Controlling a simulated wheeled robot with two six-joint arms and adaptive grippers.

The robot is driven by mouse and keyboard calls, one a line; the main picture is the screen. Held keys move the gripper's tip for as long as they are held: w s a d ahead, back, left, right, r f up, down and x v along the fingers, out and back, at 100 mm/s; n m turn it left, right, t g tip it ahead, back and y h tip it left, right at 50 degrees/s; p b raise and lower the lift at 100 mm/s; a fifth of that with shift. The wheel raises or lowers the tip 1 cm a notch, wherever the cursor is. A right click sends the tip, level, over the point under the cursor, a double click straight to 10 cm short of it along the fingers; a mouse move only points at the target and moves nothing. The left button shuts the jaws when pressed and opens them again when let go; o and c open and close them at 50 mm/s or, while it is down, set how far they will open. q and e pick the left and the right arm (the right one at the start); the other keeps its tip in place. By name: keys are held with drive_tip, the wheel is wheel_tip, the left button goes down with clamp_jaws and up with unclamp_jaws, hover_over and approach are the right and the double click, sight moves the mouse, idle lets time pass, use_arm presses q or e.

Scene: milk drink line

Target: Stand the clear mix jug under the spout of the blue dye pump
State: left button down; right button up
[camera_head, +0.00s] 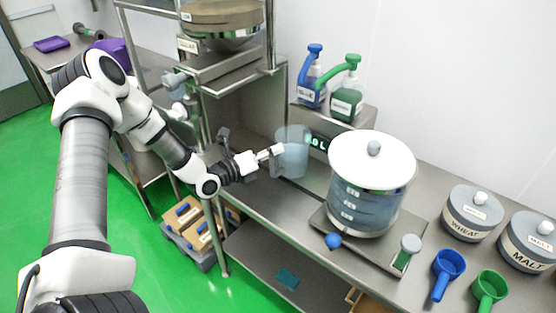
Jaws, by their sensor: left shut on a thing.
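The clear mix jug (293,158) is bluish and see-through, and stands upright over the steel counter at centre. My left gripper (277,161) comes in from the left and is shut on its left side. I cannot tell whether the jug's base touches the counter. The blue dye pump (313,84) stands on a small raised steel stand behind the jug, its spout pointing left and down. In the picture the jug is below this spout; their exact alignment in depth is unclear. My right gripper is not in view.
A green pump (347,96) stands beside the blue one. A lit green readout (316,143) is behind the jug. A large lidded clear vessel (368,190) stands close on the right. Wheat (471,216) and malt (528,244) canisters and blue and green scoops are farther right. A steel rack (270,35) rises left.

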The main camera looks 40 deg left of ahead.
use_arm(q)
drive_tip(key=w+f, duration=0.2)
drive_tip(key=f, duration=0.1)
drive_tip(key=shift+w+a+f, duration=0.1)
drive_tip(key=shift+w+a, duration=0.2)
drive_tip(key=shift+a, duration=0.1)
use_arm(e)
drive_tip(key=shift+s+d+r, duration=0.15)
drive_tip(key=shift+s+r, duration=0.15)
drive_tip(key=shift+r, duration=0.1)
use_arm(q)
drive_tip(key=shift+f, duration=0.1)
drive_tip(key=c, duration=1.1)
unclamp_jaws()
drive_tip(key=shift+f, duration=0.1)
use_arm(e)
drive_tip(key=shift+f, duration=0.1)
